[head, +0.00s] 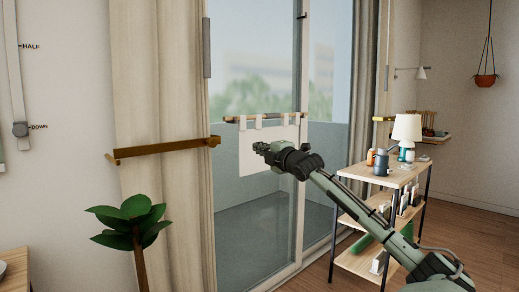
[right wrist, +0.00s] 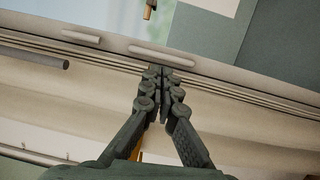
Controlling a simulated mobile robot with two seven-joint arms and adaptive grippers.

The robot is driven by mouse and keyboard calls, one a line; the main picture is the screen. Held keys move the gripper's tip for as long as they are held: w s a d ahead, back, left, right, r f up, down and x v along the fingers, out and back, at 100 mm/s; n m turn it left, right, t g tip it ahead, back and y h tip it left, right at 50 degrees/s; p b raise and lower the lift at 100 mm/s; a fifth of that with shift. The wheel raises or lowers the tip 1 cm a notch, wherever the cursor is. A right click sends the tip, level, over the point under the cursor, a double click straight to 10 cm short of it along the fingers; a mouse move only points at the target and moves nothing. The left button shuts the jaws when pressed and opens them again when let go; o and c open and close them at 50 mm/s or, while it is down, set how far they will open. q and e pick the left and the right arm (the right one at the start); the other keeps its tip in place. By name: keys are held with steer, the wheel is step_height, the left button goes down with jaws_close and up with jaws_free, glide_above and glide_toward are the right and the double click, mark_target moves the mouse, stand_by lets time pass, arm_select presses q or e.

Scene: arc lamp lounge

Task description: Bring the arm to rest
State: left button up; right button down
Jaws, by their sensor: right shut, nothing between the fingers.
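My right arm (head: 345,200) reaches up from the lower right in the head view, stretched out toward the glass sliding door (head: 285,215). My right gripper (head: 262,148) is at its end, in front of a white hanging sheet (head: 250,165). In the right wrist view the fingers of this gripper (right wrist: 158,74) are together, with nothing held between them. Whether the gripper touches anything behind it cannot be told. My left gripper is not in view.
A brass-coloured bar (head: 165,148) sticks out left of the door, above a leafy plant (head: 128,215). A wooden shelf unit (head: 395,177) with a white lamp (head: 407,128) stands close beside my right arm. A wall slider (head: 20,130) is at far left.

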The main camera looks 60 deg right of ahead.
stand_by(0.4)
step_height(320, 180, down, 22)
steer(key=s+a+m+g+y, duration=0.1)
steer(key=s+a+m+g, duration=0.1)
steer(key=m+g, duration=0.15)
steer(key=s+a+f+m+g+y, duration=0.1)
steer(key=s+a+f+g, duration=0.3)
steer(key=f, duration=0.7)
steer(key=s+a+f+m+g+y, duration=0.1)
steer(key=a+f+m, duration=0.1)
steer(key=a+f, duration=0.65)
steer(key=s+a+f+m+g+y, duration=0.1)
steer(key=s+a+f+y, duration=0.15)
steer(key=a+f, duration=0.65)
steer(key=s+a+f+m+g+y, duration=0.15)
steer(key=s+a+f, duration=0.25)
steer(key=a+f, duration=0.5)
steer(key=s+a+f+m+g, duration=0.1)
steer(key=s+a+f, duration=0.1)
steer(key=a, duration=0.7)
steer(key=s+a+f+g+y, duration=0.1)
steer(key=s+a+f, duration=0.2)
steer(key=a, duration=0.6)
step_height(320, 180, down, 2)
steer(key=shift+s+f+m, duration=0.2)
steer(key=shift+s+m, duration=0.1)
steer(key=shift+m, duration=0.1)
